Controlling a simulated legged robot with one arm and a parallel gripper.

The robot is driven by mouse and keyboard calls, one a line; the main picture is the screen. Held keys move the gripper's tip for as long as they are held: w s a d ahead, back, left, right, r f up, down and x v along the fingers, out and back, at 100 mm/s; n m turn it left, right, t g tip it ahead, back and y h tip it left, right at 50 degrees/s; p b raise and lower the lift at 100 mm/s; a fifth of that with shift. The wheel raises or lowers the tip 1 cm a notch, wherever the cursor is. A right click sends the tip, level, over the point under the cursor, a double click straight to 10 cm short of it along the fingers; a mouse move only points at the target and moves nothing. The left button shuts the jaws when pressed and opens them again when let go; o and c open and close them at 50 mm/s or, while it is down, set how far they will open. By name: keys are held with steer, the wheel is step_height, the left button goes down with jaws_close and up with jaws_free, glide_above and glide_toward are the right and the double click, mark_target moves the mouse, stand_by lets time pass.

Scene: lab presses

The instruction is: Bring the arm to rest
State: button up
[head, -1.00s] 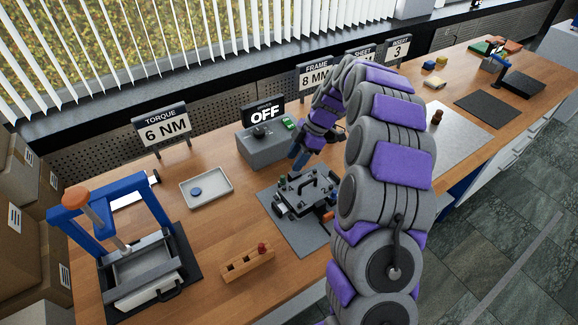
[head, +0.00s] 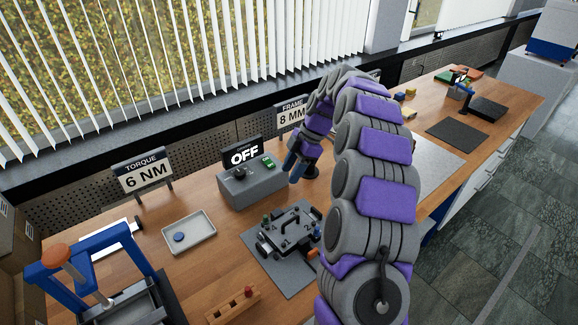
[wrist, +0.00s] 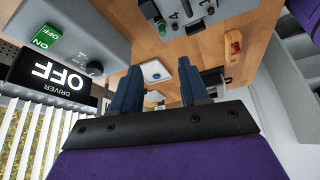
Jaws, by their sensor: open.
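My gripper (head: 294,167) is at the end of my purple and grey arm, above the bench just right of the grey driver box (head: 252,186). In the wrist view its two blue fingers (wrist: 156,88) stand apart with nothing between them. The driver box has a sign reading OFF (head: 242,152), a dark knob and a green switch; the wrist view shows its green ON label (wrist: 46,37). A dark fixture (head: 288,232) with a handle sits on a grey mat in front of my gripper, apart from it.
A blue-framed press (head: 95,270) stands at the front left. A grey tray (head: 203,236) holds a blue disc. A wooden block (head: 232,306) with a red peg lies near the front edge. Sign stands, such as the TORQUE 6 NM sign (head: 143,176), line the back. Bare wood shows between the things.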

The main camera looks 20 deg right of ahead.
steer(key=s+a+r+m+h, duration=0.1)
steer(key=s+a+r+m, duration=0.1)
steer(key=s+a+m, duration=0.3)
steer(key=s+a+r+g, duration=0.1)
steer(key=s+a+r, duration=0.1)
steer(key=s, duration=0.5)
steer(key=s+a+r+m+h, duration=0.1)
steer(key=s+a+r+m, duration=0.25)
steer(key=s, duration=0.35)
steer(key=s+f+m+h, duration=0.1)
steer(key=s+m, duration=0.4)
steer(key=s, duration=0.6)
steer(key=s+d+f+m+h, duration=0.1)
steer(key=s+f+m, duration=0.3)
steer(key=s, duration=0.8)
steer(key=shift+s+d+f+m+g+h, duration=0.2)
steer(key=shift+s+f+m+g+h, duration=0.1)
steer(key=shift+m+h, duration=0.25)
